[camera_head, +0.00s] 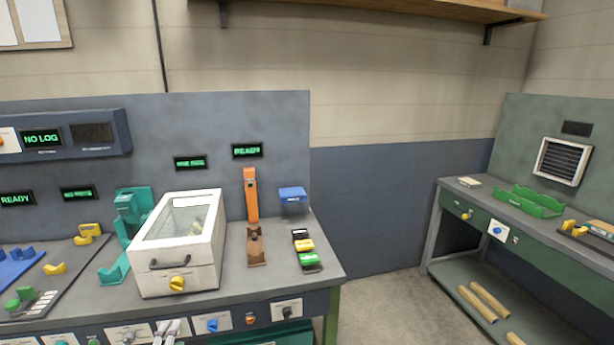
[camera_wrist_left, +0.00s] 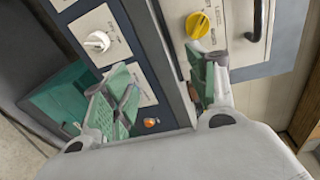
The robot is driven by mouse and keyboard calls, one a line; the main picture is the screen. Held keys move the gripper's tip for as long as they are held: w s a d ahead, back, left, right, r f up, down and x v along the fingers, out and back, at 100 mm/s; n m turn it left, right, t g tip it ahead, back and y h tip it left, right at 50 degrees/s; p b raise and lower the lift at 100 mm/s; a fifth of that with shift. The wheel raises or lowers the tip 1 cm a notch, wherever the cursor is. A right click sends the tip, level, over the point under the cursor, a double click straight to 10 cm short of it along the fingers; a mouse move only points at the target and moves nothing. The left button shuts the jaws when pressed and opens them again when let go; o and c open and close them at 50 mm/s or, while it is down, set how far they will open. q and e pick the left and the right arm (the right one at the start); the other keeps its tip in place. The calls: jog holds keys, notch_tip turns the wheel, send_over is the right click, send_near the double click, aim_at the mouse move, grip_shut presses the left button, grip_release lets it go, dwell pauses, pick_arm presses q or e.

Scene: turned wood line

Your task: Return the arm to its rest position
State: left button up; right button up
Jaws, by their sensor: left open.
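My left gripper (camera_wrist_left: 160,75) shows in the wrist view with its two green-padded fingers spread apart and nothing between them. It is in front of the bench's control front, near the white lidded box (camera_wrist_left: 234,30) with its yellow knob (camera_wrist_left: 197,25). In the head view, pale fingertips that look like my left gripper (camera_head: 170,330) show at the bottom edge, below the white box (camera_head: 150,277). The rest of that arm is out of the head view. My right gripper is in neither view.
The grey bench (camera_head: 235,285) holds an orange post (camera_head: 251,195), a teal fixture (camera_head: 113,272) and coloured blocks (camera_head: 304,246). Knobs, such as a blue one (camera_head: 212,326), stick out from its front. Open floor (camera_head: 385,305) separates it from the green bench (camera_head: 550,248).

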pick_arm(q)
jog(key=s+a+f+n+g, duration=0.25)
jog(key=s+f, duration=0.35)
jog(key=f, duration=0.7)
jog(key=s+a+f+n+g+h, duration=0.1)
jog(key=s+f+n+g, duration=0.25)
jog(key=s+f, duration=0.65)
jog(key=s+a+f+n+g, duration=0.2)
jog(key=s+f+n+g, duration=0.1)
jog(key=f, duration=1.3)
jog(key=s+d+f+n+g, duration=0.2)
jog(key=s+f, duration=0.3)
jog(key=s, duration=0.4)
jog(key=s+d+f+n+g+h, duration=0.1)
jog(key=s+f+g, duration=0.1)
jog(key=s+f, duration=0.55)
jog(key=s+d+f+n+g, duration=0.2)
jog(key=s+f, duration=0.2)
jog(key=s, duration=0.6)
jog(key=s+d+f, duration=0.1)
jog(key=s+d, duration=0.2)
jog(key=s, duration=0.1)
jog(key=w+d+h, duration=0.1)
jog(key=w+d, duration=0.3)
jog(key=d, duration=0.1)
jog(key=shift+w+d+f, duration=0.3)
jog(key=shift+f, duration=0.05)
